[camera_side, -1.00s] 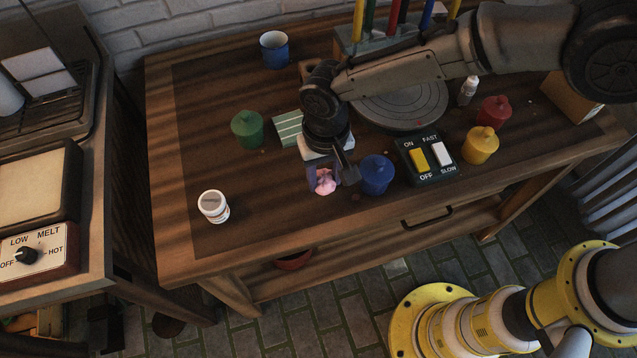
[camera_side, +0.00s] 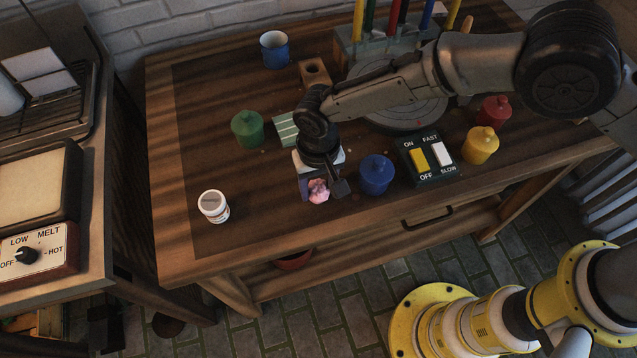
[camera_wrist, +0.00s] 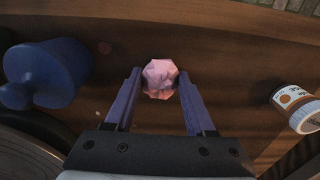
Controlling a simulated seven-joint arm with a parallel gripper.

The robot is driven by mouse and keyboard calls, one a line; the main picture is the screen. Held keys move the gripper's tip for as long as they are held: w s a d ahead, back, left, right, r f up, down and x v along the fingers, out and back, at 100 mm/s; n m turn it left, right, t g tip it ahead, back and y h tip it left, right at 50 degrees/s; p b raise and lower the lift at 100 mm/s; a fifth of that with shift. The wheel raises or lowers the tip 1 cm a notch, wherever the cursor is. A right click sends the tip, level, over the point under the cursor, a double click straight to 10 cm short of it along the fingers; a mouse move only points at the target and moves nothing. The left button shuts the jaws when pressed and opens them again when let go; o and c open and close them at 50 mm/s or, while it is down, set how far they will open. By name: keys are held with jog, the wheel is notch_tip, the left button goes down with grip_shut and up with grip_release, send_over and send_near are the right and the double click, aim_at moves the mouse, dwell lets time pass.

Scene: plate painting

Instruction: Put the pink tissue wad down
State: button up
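The pink tissue wad (camera_side: 318,190) is a small crumpled ball low over the front part of the wooden table, left of the blue lidded pot (camera_side: 376,174). In the wrist view the wad (camera_wrist: 160,78) sits between the tips of my two blue-violet fingers, close against both. My gripper (camera_wrist: 160,82) points down and is shut on the wad. It also shows in the side view (camera_side: 320,188), where it partly covers the wad's surroundings. Whether the wad touches the tabletop is hard to tell.
A white jar with an orange label (camera_wrist: 298,108) stands to the left in the side view (camera_side: 213,206). A green pot (camera_side: 247,129) and striped pad (camera_side: 286,129) lie behind. A switch box (camera_side: 428,160) is to the right. Bare table lies between jar and gripper.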

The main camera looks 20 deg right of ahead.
aim_at(319, 187)
jog(key=shift+o, duration=1)
notch_tip(319, 187, up, 12)
jog(key=shift+r, duration=0.2)
jog(key=s+d+r+t+y, duration=0.1)
jog(key=d+r, duration=0.7)
jog(key=d, duration=0.4)
jog(key=s+d+r+t, duration=0.1)
jog(key=d+r+t, duration=0.1)
jog(key=d+r, duration=0.75)
jog(key=s+d+f+t+h, duration=0.1)
jog(key=s+d+f+t, duration=0.1)
jog(key=s+d, duration=1.5)
jog(key=shift+s+t, duration=0.3)
